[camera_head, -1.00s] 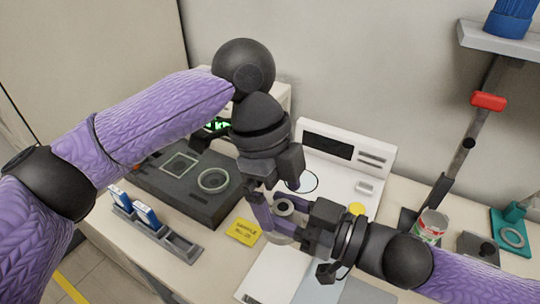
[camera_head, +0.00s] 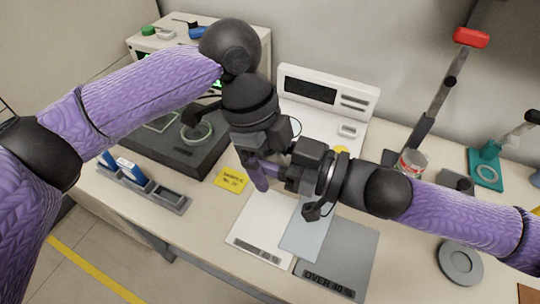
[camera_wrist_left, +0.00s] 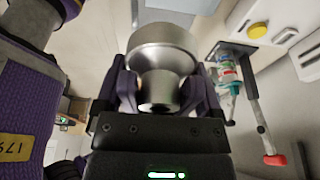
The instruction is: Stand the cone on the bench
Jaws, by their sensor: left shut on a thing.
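A silver metal cone (camera_wrist_left: 160,55) fills the middle of the left wrist view, its wide end away from the camera and its narrow round end close to it. My left gripper (camera_wrist_left: 162,92) is shut on it, with purple fingers on both sides. In the head view my left gripper (camera_head: 262,176) is above the bench (camera_head: 205,215), and the cone is hidden behind the grippers. My right gripper (camera_head: 285,165) comes in from the right, right beside the left one; its fingers are hidden, so I cannot tell its opening.
A white mat (camera_head: 262,228), a pale mat (camera_head: 305,235) and a grey mat marked OVER 40 (camera_head: 345,255) lie at the front. A white scale (camera_head: 330,95), a can (camera_head: 411,163), a stand with a red clamp (camera_head: 471,37) and a grey disc (camera_head: 460,262) are around them.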

